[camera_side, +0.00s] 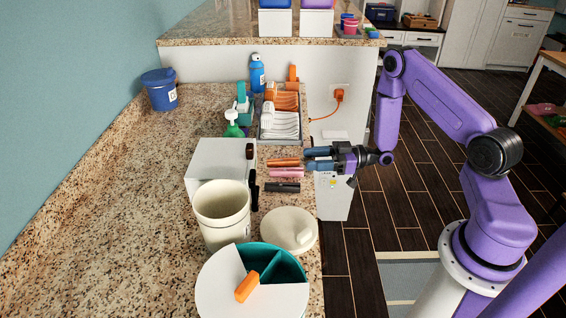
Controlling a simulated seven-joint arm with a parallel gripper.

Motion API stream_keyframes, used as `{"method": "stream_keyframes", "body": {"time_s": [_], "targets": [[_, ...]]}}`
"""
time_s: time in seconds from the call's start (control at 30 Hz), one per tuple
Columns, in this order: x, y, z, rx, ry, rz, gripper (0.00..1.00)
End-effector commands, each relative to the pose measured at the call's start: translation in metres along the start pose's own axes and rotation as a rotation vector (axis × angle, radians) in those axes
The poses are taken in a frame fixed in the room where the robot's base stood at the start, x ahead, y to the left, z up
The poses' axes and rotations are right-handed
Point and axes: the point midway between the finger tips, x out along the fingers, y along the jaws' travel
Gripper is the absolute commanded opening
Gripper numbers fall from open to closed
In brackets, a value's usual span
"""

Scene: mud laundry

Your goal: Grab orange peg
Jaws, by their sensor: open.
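An orange peg (284,162) lies on the speckled counter (130,215), near its right edge. It looks long and thin and lies roughly crosswise. A pink peg (286,173) and a dark grey peg (282,187) lie just in front of it. My gripper (308,159) is open, with its blue-grey fingers pointing left. Its tips are close to the right end of the orange peg. I cannot tell whether they touch it or are above it. No peg shows clearly between the fingers.
Behind the pegs is a grey tray (262,137) with white and orange items. A green pump bottle (233,125) and a white box (216,163) stand left. In front are a cream bucket (222,220), a round lid (288,229) and a teal bin (287,262) with an orange handle.

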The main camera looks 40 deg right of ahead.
Motion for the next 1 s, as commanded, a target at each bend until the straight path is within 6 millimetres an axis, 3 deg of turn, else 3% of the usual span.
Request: {"method": "stream_keyframes", "body": {"time_s": [0.23,0.57,0.63,0.73,1.0], "targets": [[0.036,-0.001,0.0,-0.002,0.001,-0.003,0.51],[0.043,0.0,0.0,0.0,0.0,0.0,0.51],[0.043,-0.001,0.0,0.0,0.0,0.0,0.35],[0.043,0.0,0.0,0.0,0.0,0.0,0.02],[0.042,0.0,0.0,0.0,0.0,0.0,0.0]]}}
